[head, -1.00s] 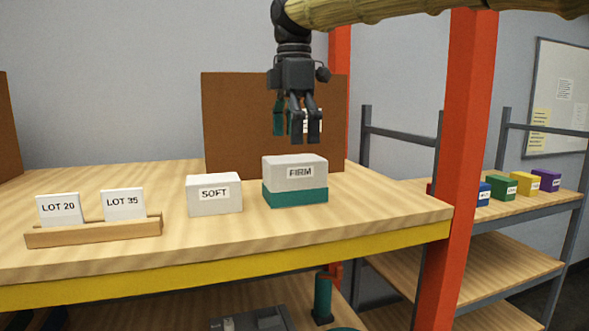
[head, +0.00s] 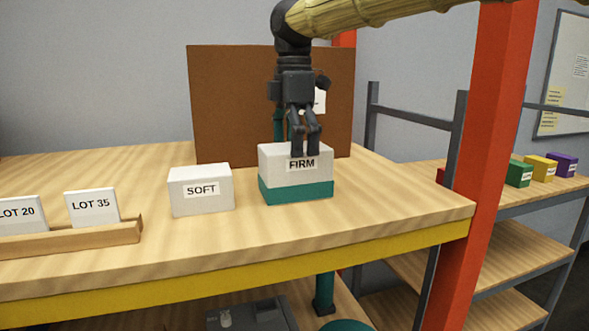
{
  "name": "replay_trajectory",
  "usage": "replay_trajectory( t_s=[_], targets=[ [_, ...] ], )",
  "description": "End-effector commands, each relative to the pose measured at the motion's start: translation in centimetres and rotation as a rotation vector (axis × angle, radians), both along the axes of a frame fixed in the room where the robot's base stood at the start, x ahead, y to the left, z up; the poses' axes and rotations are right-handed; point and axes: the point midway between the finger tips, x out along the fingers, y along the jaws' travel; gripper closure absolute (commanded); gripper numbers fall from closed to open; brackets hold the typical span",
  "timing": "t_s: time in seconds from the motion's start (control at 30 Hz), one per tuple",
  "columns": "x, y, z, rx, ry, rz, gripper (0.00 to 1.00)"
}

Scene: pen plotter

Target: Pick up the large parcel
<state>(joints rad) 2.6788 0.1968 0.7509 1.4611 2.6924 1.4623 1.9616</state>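The larger box (head: 295,188), white above with a teal lower band and labelled FIRM, sits on the wooden tabletop (head: 380,215). A smaller white box (head: 200,198) labelled SOFT stands to its left, apart from it. My gripper (head: 305,153) points down, with its fingertips overlapping the top and upper front of the FIRM box in the head view. I cannot tell whether they touch it. The dark fingers look close together, but their opening is unclear from this angle. The FIRM box rests on the table.
A wooden holder (head: 90,238) with LOT 20 and LOT 35 cards is at the left. A brown panel (head: 225,110) stands behind the boxes. An orange-red post (head: 478,170) rises at the right, before a side shelf with several small coloured boxes.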

Motion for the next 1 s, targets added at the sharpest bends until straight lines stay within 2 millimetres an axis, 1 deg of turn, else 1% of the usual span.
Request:
replay_trajectory(
  t_s=[0.07,0.17,0.3,0.4,0.5,0.7,0.73,0.77,0.8,0.97,1.0],
  targets=[
    [-0.1,0.0,-0.3,-0.001,0.001,0.001,0.0],
    [-0.4,0.0,-1.3,-0.001,0.0,0.001,0.0],
    [-0.3,-0.1,-3.1,-0.001,0.001,0.001,0.0],
    [-0.3,-0.1,-4.1,-0.001,0.0,0.001,0.0],
    [-0.3,-0.1,-4.6,0.0,-0.001,0.001,0.0],
    [-0.3,-0.1,-4.7,0.001,-0.002,0.001,0.0],
    [-0.3,-0.1,-4.7,0.001,-0.002,0.001,0.02],
    [-0.3,-0.1,-4.7,0.001,-0.002,0.001,0.07],
    [-0.3,-0.1,-4.7,0.001,-0.002,0.001,0.15],
    [-0.3,-0.1,-4.7,0.0,-0.001,0.001,0.44],
    [-0.3,-0.1,-4.7,0.0,-0.001,0.001,0.51]
  ],
)
